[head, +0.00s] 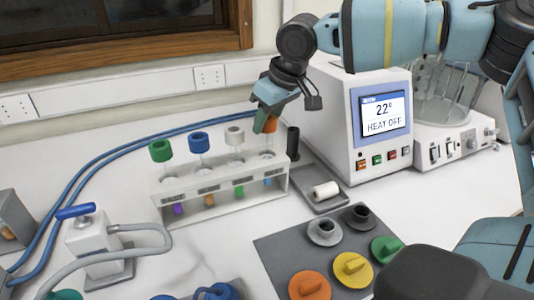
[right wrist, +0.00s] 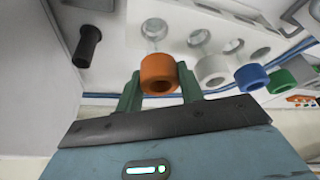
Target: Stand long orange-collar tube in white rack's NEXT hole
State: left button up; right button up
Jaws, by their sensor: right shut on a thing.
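The white rack (head: 240,198) stands on the bench in the head view, holding a green-collar tube (head: 160,151), a blue-collar tube (head: 199,143) and a white-collar tube (head: 235,136) upright in a row. My right gripper (head: 266,122) is over the rack's right end, shut on the orange collar (head: 270,125) of the long tube. The orange collar (right wrist: 158,73) shows between the fingers in the right wrist view. The tube's glass points down at the rightmost hole. Blue shows low in the rack there, in line with the other tubes' coloured ends. I cannot tell whether it is fully seated. My left gripper is out of view.
A black peg (head: 293,143) stands close to the rack's right end, by a grey tray (head: 322,203) with a white roll. The heater box (head: 376,130) is to the right. A dark mat (head: 270,250) with coloured knobs lies in front.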

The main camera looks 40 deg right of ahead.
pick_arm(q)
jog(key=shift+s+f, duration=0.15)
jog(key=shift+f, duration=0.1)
pick_arm(e)
jog(key=shift+f, duration=0.6)
jog(key=o, duration=1.3)
jog(key=v, duration=0.3)
jog(key=shift+r, duration=0.2)
jog(key=v, duration=0.3)
jog(key=shift+s+r, duration=0.2)
jog(key=shift+r, duration=0.05)
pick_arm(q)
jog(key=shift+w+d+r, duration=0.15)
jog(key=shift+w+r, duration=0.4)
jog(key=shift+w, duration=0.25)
pick_arm(e)
jog(key=shift+s+d+r, duration=0.1)
jog(key=shift+s+r, duration=0.1)
jog(key=shift+r, duration=0.2)
